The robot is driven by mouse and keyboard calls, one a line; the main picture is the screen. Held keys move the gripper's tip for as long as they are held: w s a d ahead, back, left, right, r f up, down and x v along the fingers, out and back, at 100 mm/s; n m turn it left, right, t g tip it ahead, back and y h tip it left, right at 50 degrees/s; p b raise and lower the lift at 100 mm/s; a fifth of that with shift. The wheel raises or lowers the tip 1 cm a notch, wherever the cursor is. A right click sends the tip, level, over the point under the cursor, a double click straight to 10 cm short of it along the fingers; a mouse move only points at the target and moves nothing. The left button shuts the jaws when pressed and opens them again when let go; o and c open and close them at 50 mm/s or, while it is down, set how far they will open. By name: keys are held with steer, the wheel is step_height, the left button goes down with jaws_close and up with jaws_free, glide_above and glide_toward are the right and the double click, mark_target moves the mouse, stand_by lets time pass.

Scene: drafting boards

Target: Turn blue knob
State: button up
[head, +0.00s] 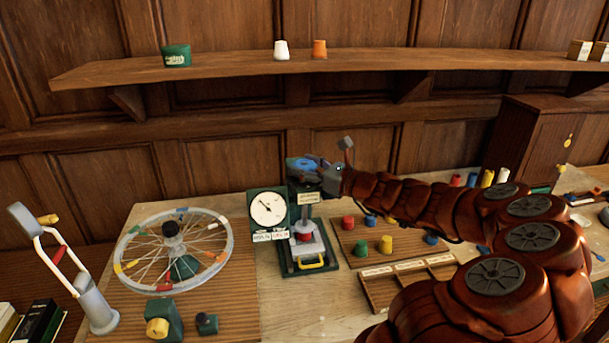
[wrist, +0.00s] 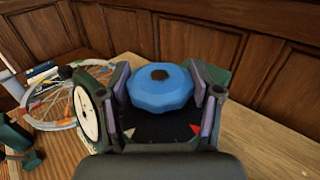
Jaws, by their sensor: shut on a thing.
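The blue knob (wrist: 160,87) is a round, faceted disc with a dark brown centre in the wrist view. It sits on top of a small green press-like stand (head: 296,266) beside a white dial gauge (head: 267,209). My gripper (head: 318,172) reaches in from the right at the top of the stand. In the wrist view its fingers (wrist: 160,95) stand on either side of the knob and are shut on it. In the head view the knob (head: 300,163) is partly hidden by my gripper. The dial also shows at the left in the wrist view (wrist: 87,113).
A spoked wheel (head: 147,255) lies left of the stand. A peg board (head: 350,245) with coloured cylinders and a wooden divided tray (head: 375,290) are to the right. A shelf (head: 230,66) with small cups runs along the panelled wall above.

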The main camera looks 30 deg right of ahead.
steer(key=shift+f+m+t+h+b, duration=0.2)
steer(key=shift+m+h+b, duration=0.7)
steer(key=shift+b, duration=2)
steer(key=shift+f+m+t+h+b, duration=0.1)
steer(key=shift+m+t+h+b, duration=0.3)
steer(key=shift+h+b, duration=1.65)
steer(key=m+b, duration=0.1)
steer(key=b, duration=0.5)
steer(key=shift+r, duration=0.15)
steer(key=shift+r+m+h+b, duration=0.2)
steer(key=shift+m+h+b, duration=0.25)
steer(key=shift+b, duration=0.75)
steer(key=o, duration=1.1)
steer(key=shift+o, duration=0.2)
steer(key=shift+s+d, duration=0.1)
steer(key=shift+s, duration=0.05)
steer(key=s, duration=1.1)
steer(key=shift+s+a, duration=0.3)
steer(key=shift+s, duration=0.05)
